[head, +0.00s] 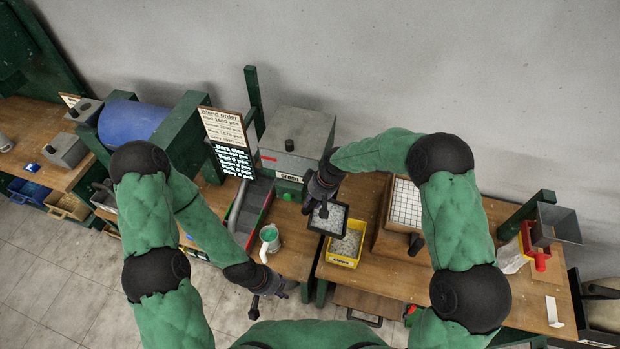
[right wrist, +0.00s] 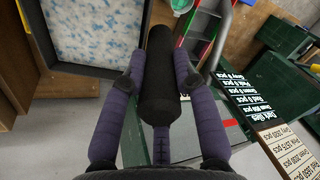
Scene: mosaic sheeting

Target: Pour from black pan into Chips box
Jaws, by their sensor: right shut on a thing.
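My right gripper (head: 323,190) is shut on the black handle of the black pan (head: 311,216). In the right wrist view both fingers of the gripper (right wrist: 157,82) press on the thick handle. The square pan (right wrist: 85,72) holds white and bluish bits, and none are seen falling. In the head view the pan is above the back left part of the yellow Chips box (head: 345,262), which has a front label too small to read surely. Pale bits show inside the box. My left gripper (head: 268,294) is empty, its fingers apart, near the bench's front edge.
A grey machine (head: 297,140) and signboards (head: 224,128) stand behind. A wooden stand with a white grid (head: 406,204) is right of the box. Bare bench (head: 390,278) lies right of the box.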

